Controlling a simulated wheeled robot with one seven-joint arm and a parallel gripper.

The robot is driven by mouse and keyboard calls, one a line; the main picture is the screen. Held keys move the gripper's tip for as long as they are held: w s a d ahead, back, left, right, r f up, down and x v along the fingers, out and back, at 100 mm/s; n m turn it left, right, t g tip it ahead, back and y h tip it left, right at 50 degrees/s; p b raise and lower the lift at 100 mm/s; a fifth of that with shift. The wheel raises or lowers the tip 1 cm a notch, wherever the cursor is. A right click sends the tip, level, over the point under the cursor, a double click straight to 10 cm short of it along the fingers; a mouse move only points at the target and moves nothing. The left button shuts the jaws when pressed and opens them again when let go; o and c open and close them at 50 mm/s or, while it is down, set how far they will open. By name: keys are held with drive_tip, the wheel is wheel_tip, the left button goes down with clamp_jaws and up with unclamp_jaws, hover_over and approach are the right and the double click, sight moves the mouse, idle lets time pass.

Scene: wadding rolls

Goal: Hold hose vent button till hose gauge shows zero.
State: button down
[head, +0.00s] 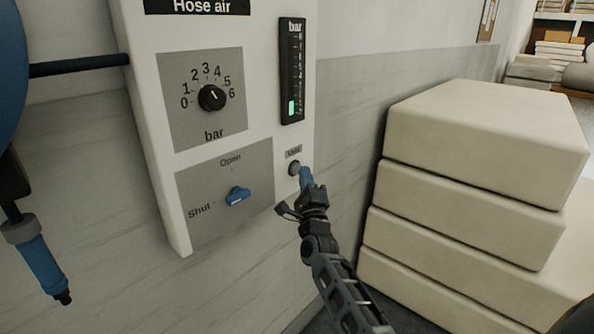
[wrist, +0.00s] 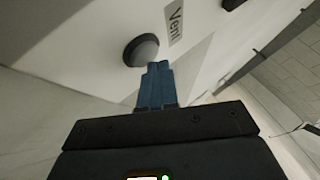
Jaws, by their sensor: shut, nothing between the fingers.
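The white "Hose air" panel (head: 140,45) is on the wall. Its round grey vent button (head: 294,168) sits at the lower right under a "Vent" label; it also shows in the wrist view (wrist: 146,50). The hose gauge (head: 292,72) is a tall black scale marked bar, with a short pale green column near its bottom, above the very end. My gripper (head: 305,174) has its blue fingers shut and empty. The fingertips (wrist: 157,66) are right beside the button's lower right edge in the wrist view; I cannot tell whether they touch or press it.
A bar dial (head: 211,97) points between 4 and 5. The blue valve handle (head: 237,196) lies nearly level, along the Shut side. A blue-ended hose nozzle (head: 40,265) hangs at left. Stacked cream wadding slabs (head: 470,190) stand close on the right of my arm.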

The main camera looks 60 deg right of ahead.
drive_tip(key=shift+w+d, duration=0.1)
drive_tip(key=shift+w, duration=0.35)
idle(1.6)
drive_tip(key=shift+s, duration=0.15)
drive_tip(key=shift+s+a+b, duration=0.2)
drive_tip(key=shift+s+b, duration=0.25)
drive_tip(key=shift+s, duration=0.25)
drive_tip(key=shift+s, duration=0.1)
drive_tip(key=shift+s+a+b, duration=0.2)
drive_tip(key=shift+s+b, duration=0.1)
drive_tip(key=shift+s, duration=0.5)
drive_tip(key=shift+s+a+b, duration=0.15)
drive_tip(key=shift+s+b, duration=0.15)
drive_tip(key=shift+s, duration=0.45)
drive_tip(key=shift+s+a+b, duration=0.2)
drive_tip(key=shift+s+b, duration=0.1)
drive_tip(key=shift+s, duration=0.5)
drive_tip(key=shift+a, duration=0.1)
